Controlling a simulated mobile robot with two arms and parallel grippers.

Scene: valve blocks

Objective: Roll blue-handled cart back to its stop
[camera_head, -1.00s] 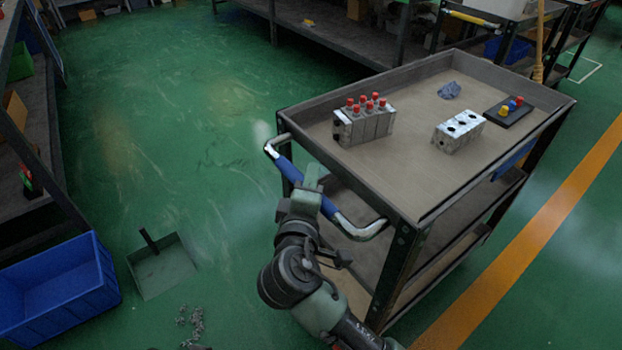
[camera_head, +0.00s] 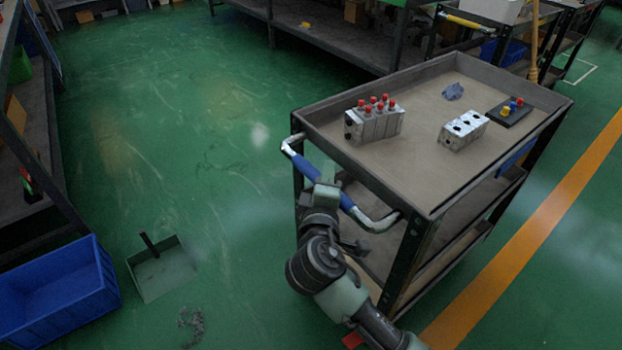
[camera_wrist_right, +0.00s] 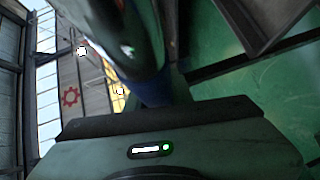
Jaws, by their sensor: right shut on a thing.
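The cart (camera_head: 420,200) stands at the right of the head view, a grey-brown tray cart with dark legs and lower shelves. Its blue handle (camera_head: 312,171), a silver bar with a blue grip, faces the lower left. My right gripper (camera_head: 328,192) is shut on the blue handle, near the lower part of the grip. In the right wrist view the handle (camera_wrist_right: 150,85) runs close in front of the gripper, partly dark. On the cart's top are a valve block with red caps (camera_head: 374,122) and a bare valve block (camera_head: 463,130). My left gripper is not in view.
A blue crate (camera_head: 60,290) and dustpan (camera_head: 162,268) are on the floor at left. An orange line (camera_head: 530,230) runs at right. Open green floor lies left of the cart.

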